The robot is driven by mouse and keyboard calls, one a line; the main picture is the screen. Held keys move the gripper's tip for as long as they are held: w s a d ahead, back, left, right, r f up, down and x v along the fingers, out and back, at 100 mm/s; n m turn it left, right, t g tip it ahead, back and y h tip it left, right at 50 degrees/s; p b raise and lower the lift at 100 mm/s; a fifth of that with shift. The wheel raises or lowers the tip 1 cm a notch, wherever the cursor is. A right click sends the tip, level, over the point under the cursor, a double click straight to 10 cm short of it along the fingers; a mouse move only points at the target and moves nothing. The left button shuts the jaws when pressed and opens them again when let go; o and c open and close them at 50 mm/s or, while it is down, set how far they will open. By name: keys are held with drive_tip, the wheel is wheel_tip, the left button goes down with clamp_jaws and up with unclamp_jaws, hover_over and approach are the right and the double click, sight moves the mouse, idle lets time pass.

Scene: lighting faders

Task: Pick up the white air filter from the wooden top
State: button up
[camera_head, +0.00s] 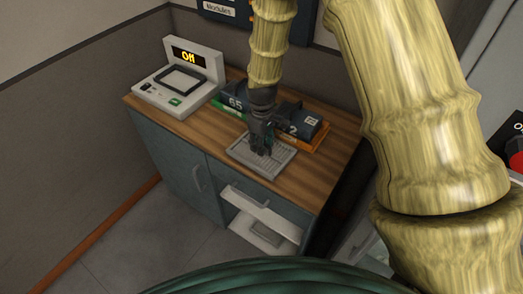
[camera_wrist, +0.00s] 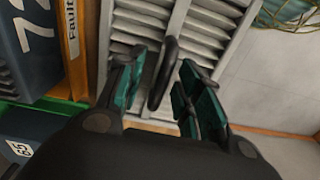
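The white air filter (camera_head: 280,162) looks pale grey and slatted, and lies flat on the wooden top (camera_head: 309,174) near its front edge. In the wrist view its louvred slats (camera_wrist: 207,38) fill the upper middle, with a dark upright handle (camera_wrist: 165,68) on it. My gripper (camera_head: 262,148) is over the filter and hides part of it in the head view. In the wrist view my gripper's fingers (camera_wrist: 163,88) are apart, one on each side of the handle, with gaps showing. The fingers do not visibly grip the handle.
Dark numbered blocks stand behind the filter, one on a green base (camera_head: 233,103) and one on an orange base (camera_head: 307,128). A console reading "Off" (camera_head: 187,77) stands at the left. Below the top, a pale flap (camera_head: 246,204) sticks out of the cabinet front.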

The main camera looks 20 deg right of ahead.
clamp_jaws()
idle(0.4)
